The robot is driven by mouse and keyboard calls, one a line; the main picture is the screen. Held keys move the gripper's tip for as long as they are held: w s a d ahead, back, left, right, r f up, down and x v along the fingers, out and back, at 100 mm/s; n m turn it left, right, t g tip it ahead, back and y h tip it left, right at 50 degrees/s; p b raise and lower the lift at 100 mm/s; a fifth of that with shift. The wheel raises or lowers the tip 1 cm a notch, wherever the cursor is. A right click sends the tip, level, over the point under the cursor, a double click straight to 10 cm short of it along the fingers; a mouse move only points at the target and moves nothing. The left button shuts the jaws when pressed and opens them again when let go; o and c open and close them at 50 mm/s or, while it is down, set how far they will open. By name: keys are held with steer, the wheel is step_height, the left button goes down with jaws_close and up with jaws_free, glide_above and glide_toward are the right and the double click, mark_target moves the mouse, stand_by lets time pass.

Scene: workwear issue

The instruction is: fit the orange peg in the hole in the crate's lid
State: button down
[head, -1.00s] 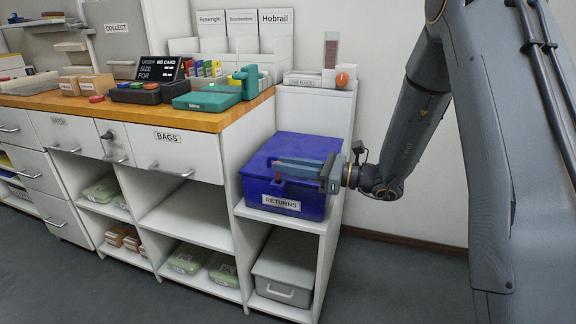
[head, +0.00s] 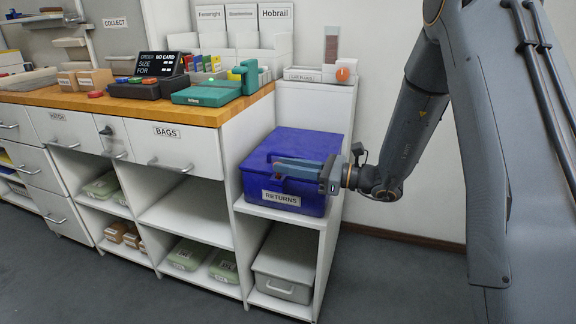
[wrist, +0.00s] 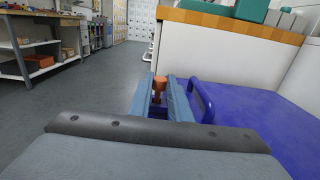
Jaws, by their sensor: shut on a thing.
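The blue crate (head: 325,192), labelled RETURNS, stands on the upper shelf of the low white unit. Its lid (wrist: 255,125) and a blue loop handle (wrist: 205,102) show in the wrist view. My gripper (head: 277,168) lies level, low over the lid's front part. In the wrist view, my gripper (wrist: 161,92) is shut on the orange peg (wrist: 159,83), which stands about upright between the fingertips. The peg's wider top shows above the fingers. Its lower end and the hole are hidden, so I cannot tell whether the peg is in the hole.
A wooden counter (head: 130,107) with a green case (head: 207,95) is to the left. A white tray with an orange knob (head: 343,74) stands on the ledge behind the crate. A grey bin (head: 285,275) is below. Open floor lies left in the wrist view.

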steer(key=shift+f+b, duration=0.3)
steer(key=shift+f, duration=0.55)
steer(key=c, duration=1.6)
jaws_free()
steer(key=shift+o, duration=0.2)
steer(key=shift+r, duration=0.15)
step_height(320, 180, up, 9)
steer(key=p, duration=0.6)
steer(key=shift+p, duration=0.35)
